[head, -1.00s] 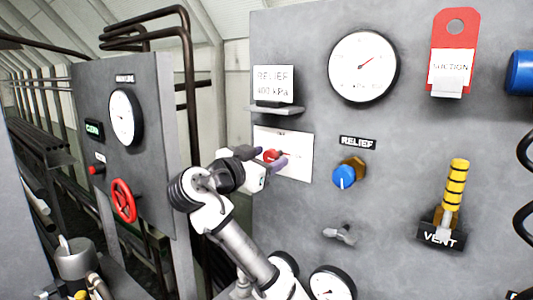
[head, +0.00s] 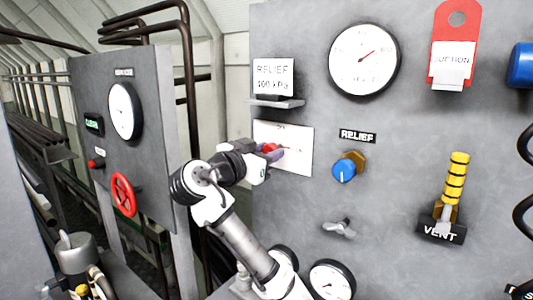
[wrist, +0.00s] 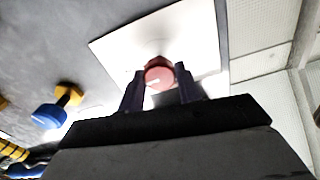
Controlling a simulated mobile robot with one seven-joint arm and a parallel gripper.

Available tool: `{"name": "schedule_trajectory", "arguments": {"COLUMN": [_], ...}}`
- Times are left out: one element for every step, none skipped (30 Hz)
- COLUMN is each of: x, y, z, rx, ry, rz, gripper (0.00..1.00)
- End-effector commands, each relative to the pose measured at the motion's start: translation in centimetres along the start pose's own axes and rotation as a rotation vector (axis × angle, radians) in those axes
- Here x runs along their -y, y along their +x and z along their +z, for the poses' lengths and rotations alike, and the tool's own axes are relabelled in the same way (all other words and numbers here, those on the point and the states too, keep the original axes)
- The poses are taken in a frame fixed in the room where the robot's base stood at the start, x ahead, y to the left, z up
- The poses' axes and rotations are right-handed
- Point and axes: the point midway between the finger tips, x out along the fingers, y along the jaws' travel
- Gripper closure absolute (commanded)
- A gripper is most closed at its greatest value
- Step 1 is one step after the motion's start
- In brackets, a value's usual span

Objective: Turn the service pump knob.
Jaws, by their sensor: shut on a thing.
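The red knob (head: 271,148) sits on a white plate (head: 299,160) on the grey panel. I take it for the service pump knob, though its label is too small to read. My gripper (head: 272,151) is at the knob in the head view, its dark fingers on either side. In the wrist view the knob (wrist: 159,74) shows between the two fingertips of my gripper (wrist: 160,86), which is shut on it. A pale pointer mark shows on the knob's face. The fingers hide part of its sides.
A blue relief knob (head: 344,170) is just right of the plate, and also in the wrist view (wrist: 49,116). A ledge with a relief card (head: 273,77) juts out above. A small metal lever (head: 339,228) and gauges (head: 331,280) are below.

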Motion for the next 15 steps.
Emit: {"name": "schedule_trajectory", "arguments": {"x": [0.02,0.03,0.03,0.03,0.04,0.05,0.05,0.06,0.07,0.07,0.08,0.07,0.08,0.10,0.13], "y": [-0.03,-0.03,-0.03,-0.02,-0.02,-0.02,-0.02,-0.03,-0.04,-0.04,-0.04,-0.03,-0.03,-0.04,-0.05], "z": [0.15,0.17,0.20,0.22,0.23,0.25,0.26,0.25,0.26,0.26,0.27,0.26,0.25,0.24,0.24], "rx": [0.001,0.001,0.001,0.002,0.002,0.002,0.002,0.002,0.002,0.002,0.002,0.003,0.003,0.003,0.003], "ry": [-0.021,-0.036,-0.060,-0.080,-0.101,-0.133,-0.157,-0.182,-0.218,-0.246,-0.274,-0.312,-0.340,-0.369,-0.408], "rz": [0.000,0.000,-0.001,-0.001,-0.001,-0.001,-0.001,-0.001,-0.001,-0.001,-0.001,-0.001,-0.001,-0.001,-0.001], "gripper": [0.89,0.89,0.89,0.89,0.89,0.89,0.89,0.89,0.89,0.89,0.89,0.89,0.89,0.89,0.89]}}
